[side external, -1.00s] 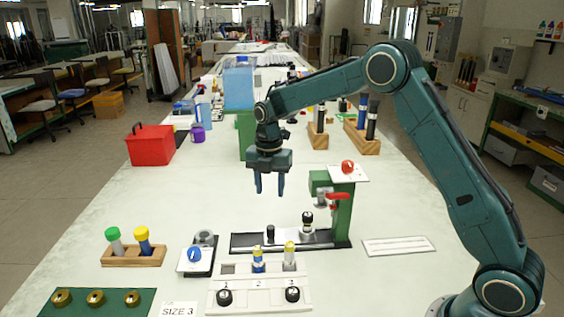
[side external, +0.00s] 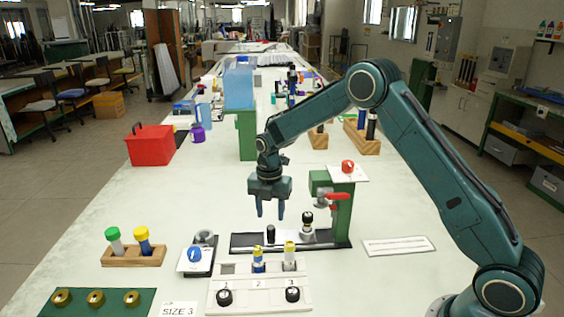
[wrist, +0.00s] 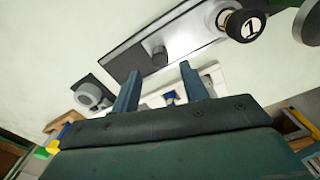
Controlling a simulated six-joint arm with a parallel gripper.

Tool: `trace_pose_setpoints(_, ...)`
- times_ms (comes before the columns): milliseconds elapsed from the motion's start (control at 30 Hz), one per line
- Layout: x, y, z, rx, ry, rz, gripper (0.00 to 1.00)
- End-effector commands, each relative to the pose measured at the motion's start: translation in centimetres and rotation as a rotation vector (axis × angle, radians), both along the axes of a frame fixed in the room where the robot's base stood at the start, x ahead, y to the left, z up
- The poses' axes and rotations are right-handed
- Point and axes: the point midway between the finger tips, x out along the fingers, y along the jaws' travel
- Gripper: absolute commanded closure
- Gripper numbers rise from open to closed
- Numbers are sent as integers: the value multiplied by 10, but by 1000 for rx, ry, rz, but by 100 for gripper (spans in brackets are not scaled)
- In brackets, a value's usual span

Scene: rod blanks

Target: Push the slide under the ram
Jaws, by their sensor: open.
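The slide (side external: 290,238) is a pale metal strip in a dark track, also in the wrist view (wrist: 185,45). A short dark knob (side external: 270,233) stands at its left part, and it shows in the wrist view (wrist: 158,55). A black-capped piece marked 1 (side external: 307,218) stands upright in a grey holder on the right part. The green press (side external: 343,215) with its ram head (side external: 319,183) rises at the track's right end. I cannot tell whether the piece is exactly below the ram. My gripper (side external: 270,215) is open and empty, above the knob, apart from it.
A white panel (side external: 232,297) with dark knobs and blue and yellow rods lies in front of the track. A wooden rack (side external: 118,258) with green- and yellow-capped rods stands left. A white strip plate (side external: 398,246) lies right.

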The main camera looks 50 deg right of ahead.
Motion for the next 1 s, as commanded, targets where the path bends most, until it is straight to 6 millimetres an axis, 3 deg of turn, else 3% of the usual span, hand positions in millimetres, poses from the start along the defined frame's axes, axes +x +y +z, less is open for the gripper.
trace_pose_setpoints(200,-1,0,-34,0,4,0,56)
trace_pose_setpoints(400,0,0,-53,0,1,0,56)
trace_pose_setpoints(833,0,0,-60,0,0,0,56)
trace_pose_setpoints(867,0,0,-60,0,0,0,58)
trace_pose_setpoints(1000,0,0,-60,0,0,0,85)
